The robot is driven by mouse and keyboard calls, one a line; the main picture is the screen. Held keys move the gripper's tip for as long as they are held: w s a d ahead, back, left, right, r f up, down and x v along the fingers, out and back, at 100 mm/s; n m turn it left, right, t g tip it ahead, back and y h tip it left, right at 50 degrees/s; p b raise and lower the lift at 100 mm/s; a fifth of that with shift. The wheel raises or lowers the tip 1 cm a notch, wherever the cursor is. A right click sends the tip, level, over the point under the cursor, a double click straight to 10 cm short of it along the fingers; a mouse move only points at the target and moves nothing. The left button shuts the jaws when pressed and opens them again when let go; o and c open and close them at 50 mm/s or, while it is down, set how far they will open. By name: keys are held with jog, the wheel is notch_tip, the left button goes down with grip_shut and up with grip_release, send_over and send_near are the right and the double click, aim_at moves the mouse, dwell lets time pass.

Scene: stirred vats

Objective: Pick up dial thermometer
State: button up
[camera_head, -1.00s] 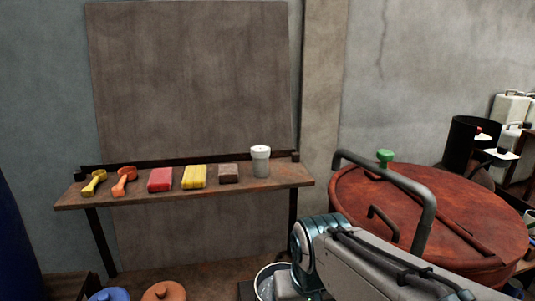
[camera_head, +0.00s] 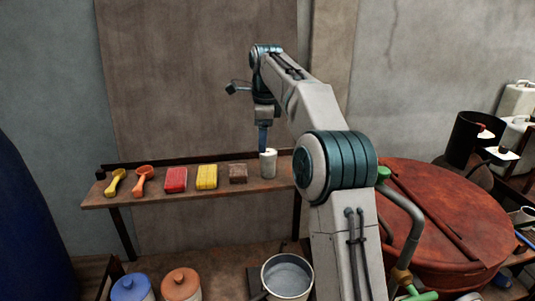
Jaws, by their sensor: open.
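I cannot make out a dial thermometer for certain in the head view. My gripper (camera_head: 263,150) points down over the right part of a wall shelf, at the rim of a pale grey cup (camera_head: 268,165). It is open, its narrow blue fingers seen nearly edge-on. I cannot tell whether they touch the cup or are behind it. Something white shows at the cup's top, too small to identify. My arm hides part of the shelf's right end and of the red vat.
The wooden shelf (camera_head: 140,200) also holds a yellow scoop (camera_head: 115,183), an orange scoop (camera_head: 142,181), a red block (camera_head: 176,179), a yellow block (camera_head: 206,177) and a brown block (camera_head: 238,173). A metal pot (camera_head: 287,278) stands below. The red vat (camera_head: 450,220) is at right.

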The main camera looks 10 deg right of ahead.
aim_at(267, 152)
jog(key=w+d+m, duration=0.1)
jog(key=m, duration=0.1)
jog(key=w+d+m+p, duration=0.1)
jog(key=w+m, duration=0.1)
jog(key=w+d+m+p, duration=0.1)
jog(key=w+m, duration=0.1)
jog(key=shift+w+d+f+m+y, duration=0.15)
jog(key=shift+w+m+y, duration=0.1)
jog(key=shift+m+y, duration=0.15)
jog(key=f, duration=0.2)
jog(key=f+b, duration=0.1)
jog(key=f, duration=0.2)
jog(key=f+b, duration=0.1)
jog(key=f, duration=0.2)
jog(key=shift+w+a, duration=0.4)
jog(key=f, duration=0.4)
jog(key=shift+w+d+f+p, duration=0.25)
jog(key=shift+w+p, duration=0.05)
jog(key=shift+w, duration=0.05)
jog(key=shift+a+f, duration=0.15)
jog(key=shift+f, duration=0.25)
jog(key=c, duration=1.2)
jog(key=shift+o, duration=0.2)
jog(key=shift+r, duration=0.1)
